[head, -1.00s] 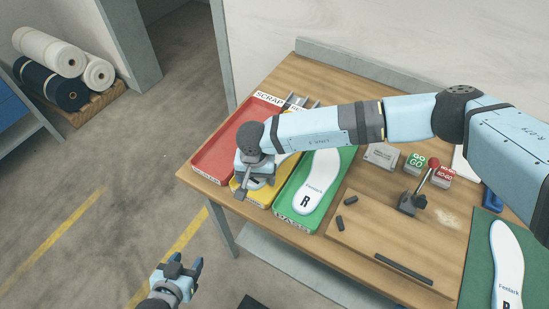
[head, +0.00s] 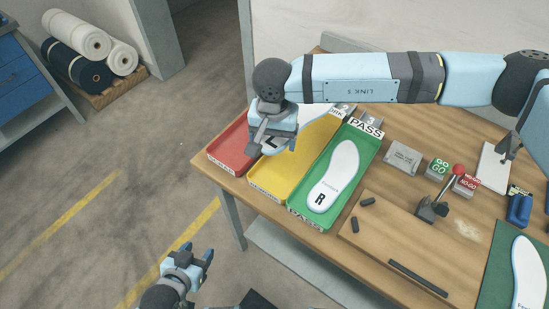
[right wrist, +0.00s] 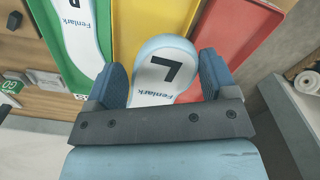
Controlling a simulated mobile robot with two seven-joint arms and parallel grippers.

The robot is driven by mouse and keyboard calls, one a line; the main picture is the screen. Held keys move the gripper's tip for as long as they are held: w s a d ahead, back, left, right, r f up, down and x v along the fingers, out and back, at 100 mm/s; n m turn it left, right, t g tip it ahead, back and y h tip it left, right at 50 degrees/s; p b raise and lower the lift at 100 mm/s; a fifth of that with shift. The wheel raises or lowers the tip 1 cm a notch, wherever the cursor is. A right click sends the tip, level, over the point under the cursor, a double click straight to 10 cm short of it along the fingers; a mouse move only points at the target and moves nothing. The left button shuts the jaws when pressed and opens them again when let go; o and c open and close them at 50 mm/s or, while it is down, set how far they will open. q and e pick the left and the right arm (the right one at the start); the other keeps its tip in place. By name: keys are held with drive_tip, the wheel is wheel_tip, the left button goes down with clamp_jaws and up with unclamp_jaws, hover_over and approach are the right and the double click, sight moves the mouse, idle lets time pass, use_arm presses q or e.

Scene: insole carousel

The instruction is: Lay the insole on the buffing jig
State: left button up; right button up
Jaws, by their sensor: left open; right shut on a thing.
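The white insole marked L (right wrist: 153,95) is between the fingers of my right gripper (right wrist: 165,85), which is shut on it. In the head view my right gripper (head: 275,138) is over the red and yellow trays, and the insole mostly hides behind it. In the right wrist view its rounded end points away; the rest is hidden under the gripper. A wooden board (head: 390,235) with dark stops and a red-knobbed clamp (head: 435,205), apparently the buffing jig, lies bare on the bench. My left gripper (head: 187,262) is open and empty, off the bench.
The red (head: 226,145), yellow (head: 290,180) and green PASS (head: 363,150) trays stand side by side. An R insole (head: 335,178) lies in the green tray. Another insole (head: 528,270) lies on a green mat (head: 500,260) at right. GO (head: 438,168) and NO-GO (head: 465,185) blocks stand behind the board.

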wheel_tip(320, 180, up, 7)
drive_tip(key=shift+f, duration=0.2)
use_arm(q)
wheel_tip(320, 180, up, 8)
drive_tip(key=p, duration=0.8)
drive_tip(key=shift+a+f, duration=0.2)
drive_tip(key=shift+a, duration=0.05)
drive_tip(key=shift+f, duration=0.1)
drive_tip(key=shift+c, duration=1.1)
use_arm(e)
drive_tip(key=d+r+n, duration=0.1)
drive_tip(key=d+r, duration=0.3)
drive_tip(key=d, duration=0.8)
drive_tip(key=w+d+r+n, duration=0.1)
drive_tip(key=d+r, duration=0.3)
drive_tip(key=d, duration=0.8)
drive_tip(key=shift+w, duration=0.3)
